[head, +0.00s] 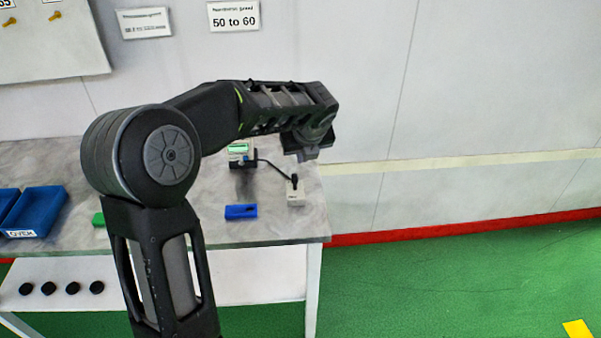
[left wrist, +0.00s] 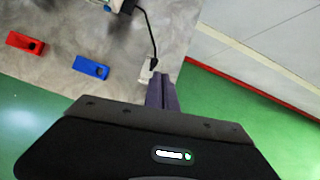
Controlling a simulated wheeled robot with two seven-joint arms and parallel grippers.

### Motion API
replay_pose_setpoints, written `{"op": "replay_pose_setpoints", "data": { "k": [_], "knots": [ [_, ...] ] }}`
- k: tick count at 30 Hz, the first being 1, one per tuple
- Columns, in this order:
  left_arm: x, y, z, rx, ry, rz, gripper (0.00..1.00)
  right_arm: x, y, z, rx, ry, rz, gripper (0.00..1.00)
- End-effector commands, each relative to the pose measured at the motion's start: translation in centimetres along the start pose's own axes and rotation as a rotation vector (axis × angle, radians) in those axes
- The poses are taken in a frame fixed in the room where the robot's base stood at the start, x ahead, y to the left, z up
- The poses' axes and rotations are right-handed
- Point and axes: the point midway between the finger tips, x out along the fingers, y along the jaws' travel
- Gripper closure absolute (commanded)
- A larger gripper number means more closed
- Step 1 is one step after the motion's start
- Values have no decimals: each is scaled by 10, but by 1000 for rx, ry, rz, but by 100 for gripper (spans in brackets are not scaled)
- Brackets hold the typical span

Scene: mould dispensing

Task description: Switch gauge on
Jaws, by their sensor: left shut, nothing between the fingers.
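The gauge (head: 240,158) stands on the bench with a green display lit on it, partly hidden behind my left arm. A black cable runs from it to a small white block (head: 295,194) with a black top near the bench's right edge. My left gripper (head: 308,156) is shut and empty, above and slightly behind the white block. In the left wrist view my shut fingers (left wrist: 163,92) lie beside the white block (left wrist: 147,72); I cannot tell whether they touch it. The gauge shows only in part at the top edge there. My right gripper is out of view.
A blue block (head: 240,212) and a green piece (head: 98,219) lie on the bench. A red block (left wrist: 25,42) shows in the left wrist view. Blue bins (head: 38,210) stand at the left. Several black discs (head: 60,288) lie on the lower shelf.

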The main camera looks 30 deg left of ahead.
Motion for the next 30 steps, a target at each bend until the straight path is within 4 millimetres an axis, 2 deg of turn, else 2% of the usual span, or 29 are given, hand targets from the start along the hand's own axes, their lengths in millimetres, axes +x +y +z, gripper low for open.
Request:
{"op": "replay_pose_setpoints", "data": {
  "k": [3,7,25,30],
  "knots": [
    [-13,-3,11,-1,-2,-2,100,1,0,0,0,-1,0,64],
    [-20,-3,17,1,-1,-1,100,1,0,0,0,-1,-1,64],
    [-21,-3,18,-4,0,0,100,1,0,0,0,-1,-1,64],
    [-21,-9,20,-112,-9,-23,100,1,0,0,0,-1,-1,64]
  ]
}}
